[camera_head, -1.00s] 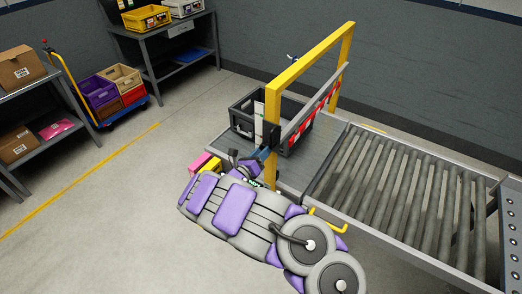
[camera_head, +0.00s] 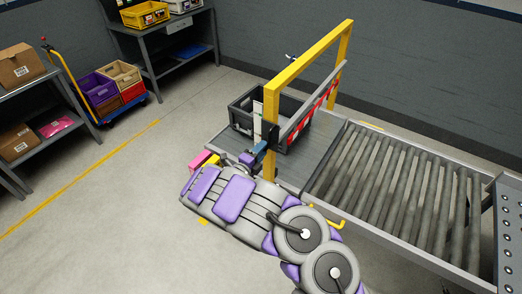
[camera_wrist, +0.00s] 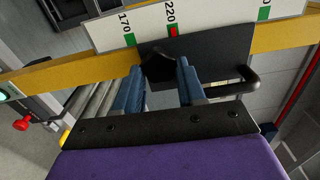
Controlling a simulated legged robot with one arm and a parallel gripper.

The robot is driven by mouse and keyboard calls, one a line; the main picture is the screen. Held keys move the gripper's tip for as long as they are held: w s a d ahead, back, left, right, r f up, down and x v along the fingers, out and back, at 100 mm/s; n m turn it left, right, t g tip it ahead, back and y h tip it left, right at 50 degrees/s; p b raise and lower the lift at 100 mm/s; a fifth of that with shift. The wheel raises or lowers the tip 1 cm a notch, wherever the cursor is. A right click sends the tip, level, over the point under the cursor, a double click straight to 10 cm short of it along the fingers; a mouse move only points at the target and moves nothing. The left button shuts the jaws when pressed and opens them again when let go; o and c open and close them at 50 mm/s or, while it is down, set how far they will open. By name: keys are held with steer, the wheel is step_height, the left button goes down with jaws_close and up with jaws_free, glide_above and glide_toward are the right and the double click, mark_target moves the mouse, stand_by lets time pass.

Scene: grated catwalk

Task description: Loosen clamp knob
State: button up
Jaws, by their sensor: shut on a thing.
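The dark clamp knob (camera_wrist: 158,64) sits between my two blue fingers in the wrist view, in front of a black clamp block (camera_wrist: 212,55) on a yellow beam. My gripper (camera_wrist: 158,82) is shut on the knob; the fingers lie on either side of it. A white scale plate (camera_wrist: 205,22) above shows 170 and 220, with green marks and a red mark at 220. A black bent handle (camera_wrist: 240,86) sticks out at the right. In the head view my gripper (camera_head: 258,148) is at the near post of the yellow frame (camera_head: 272,108); the knob is hidden there.
A grey crate (camera_head: 238,115) stands on the conveyor's flat end beyond the yellow frame. A red-and-white striped bar (camera_head: 318,105) crosses the frame. Rollers (camera_head: 400,185) run to the right. Open floor (camera_head: 120,220) lies to the left.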

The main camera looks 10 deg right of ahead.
steer(key=shift+a+n+p, duration=0.2)
steer(key=shift+n+p, duration=0.15)
steer(key=shift+n, duration=1.55)
steer(key=shift+w, duration=0.1)
steer(key=o, duration=0.9)
steer(key=shift+w+a+f, duration=0.1)
steer(key=shift+w, duration=0.05)
steer(key=shift+o, duration=0.8)
